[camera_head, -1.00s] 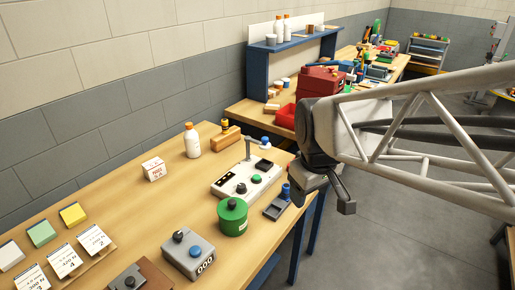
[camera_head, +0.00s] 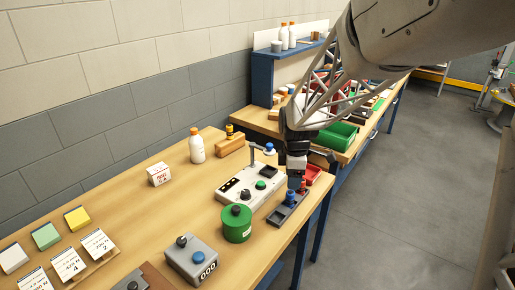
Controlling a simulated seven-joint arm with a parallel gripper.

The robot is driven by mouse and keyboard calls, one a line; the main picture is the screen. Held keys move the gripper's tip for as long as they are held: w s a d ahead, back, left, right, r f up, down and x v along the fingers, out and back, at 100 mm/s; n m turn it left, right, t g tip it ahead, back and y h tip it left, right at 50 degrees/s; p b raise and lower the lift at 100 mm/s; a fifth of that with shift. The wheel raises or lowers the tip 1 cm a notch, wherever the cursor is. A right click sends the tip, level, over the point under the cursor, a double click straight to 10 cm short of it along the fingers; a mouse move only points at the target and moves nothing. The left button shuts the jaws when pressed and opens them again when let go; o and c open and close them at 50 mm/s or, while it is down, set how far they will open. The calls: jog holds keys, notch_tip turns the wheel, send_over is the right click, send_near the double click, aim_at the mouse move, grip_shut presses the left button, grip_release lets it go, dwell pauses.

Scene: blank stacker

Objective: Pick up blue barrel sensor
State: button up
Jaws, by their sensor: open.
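A small blue barrel-shaped piece (camera_head: 290,198), which looks like the blue barrel sensor, stands upright in a dark grey tray (camera_head: 278,218) near the right edge of the front bench. My gripper (camera_head: 296,184) points down right over this piece, with its fingers close to the top of it. The gripper is open. Its fingers are small and dark here, and I cannot tell whether they touch the piece or stand around it. Another blue and white piece (camera_head: 269,149) stands further back on the bench.
A white control box (camera_head: 232,196) with a post and knobs is left of the tray. A green cylinder (camera_head: 237,226) and a grey box with knobs (camera_head: 192,258) stand in front. A red tray (camera_head: 314,172) and a green bin (camera_head: 337,136) lie behind my gripper.

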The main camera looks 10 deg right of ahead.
aim_at(291, 192)
jog(key=shift+w+f+n, duration=0.3)
jog(key=shift+w+f, duration=0.15)
jog(key=shift+f, duration=1.3)
jog(key=shift+w+d+f, duration=0.1)
jog(key=shift+w+f, duration=0.05)
jog(key=shift+f, duration=2.45)
jog(key=c, duration=1)
